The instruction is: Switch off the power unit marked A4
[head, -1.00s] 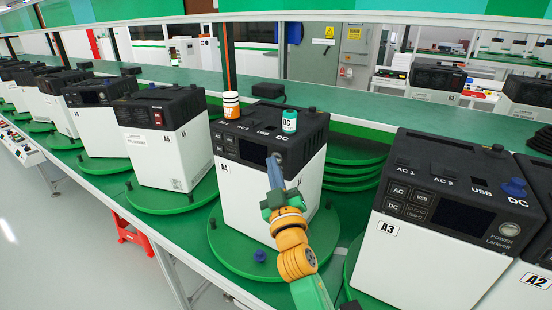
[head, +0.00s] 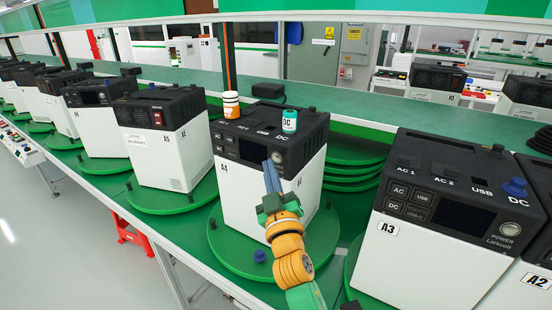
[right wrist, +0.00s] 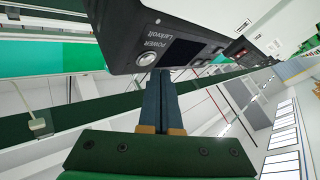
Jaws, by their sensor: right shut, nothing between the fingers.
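The power unit marked A4 (head: 238,185) is a white box with a black top and front panel, on a green turntable in the middle of the head view. Its screen (head: 252,151) looks dark. Its round silver POWER button (head: 279,158) is at the right end of the panel and also shows in the right wrist view (right wrist: 147,57). My right gripper (head: 268,163) is shut and empty, with its blue fingertips in front of the panel, just left of and below the button in the head view. I cannot tell whether they touch the panel. My left gripper is not in view.
Unit A3 (head: 430,255) is close on the right, unit A5 (head: 165,155) on the left. A blue knob (head: 260,256) sits on the turntable (head: 225,250) in front.

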